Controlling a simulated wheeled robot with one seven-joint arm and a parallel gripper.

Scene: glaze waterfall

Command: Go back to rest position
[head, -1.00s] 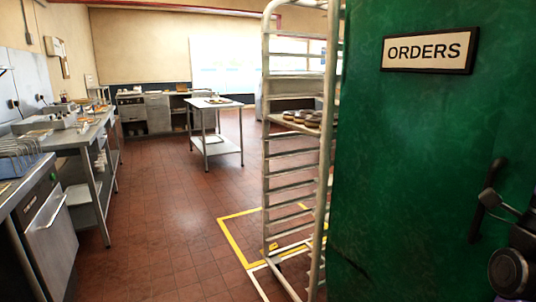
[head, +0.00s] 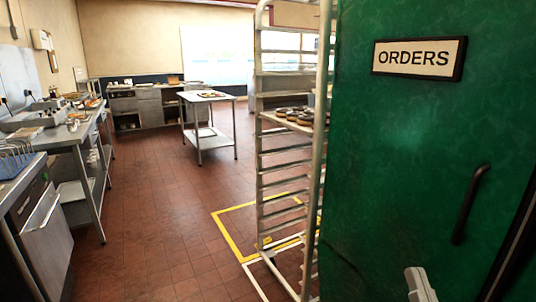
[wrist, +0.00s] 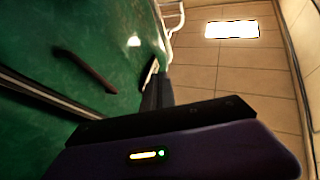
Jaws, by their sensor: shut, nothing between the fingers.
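My gripper (wrist: 158,80) is shut and empty in the wrist view, its dark fingers close together beyond the dark wrist body. The green door (head: 400,170) fills the right side of the head view, and its dark handle (head: 469,204) stands clear of my gripper. The handle also shows in the wrist view (wrist: 86,70), to the left of the fingers. In the head view only a pale part of my arm shows at the bottom right; the fingers cannot be made out there.
A tall metal rack (head: 262,170) with dark round pastries (head: 296,115) stands left of the door, over yellow floor lines (head: 222,228). A steel table (head: 208,97) stands further back, and counters (head: 70,135) line the left. The tiled floor (head: 160,220) between is open.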

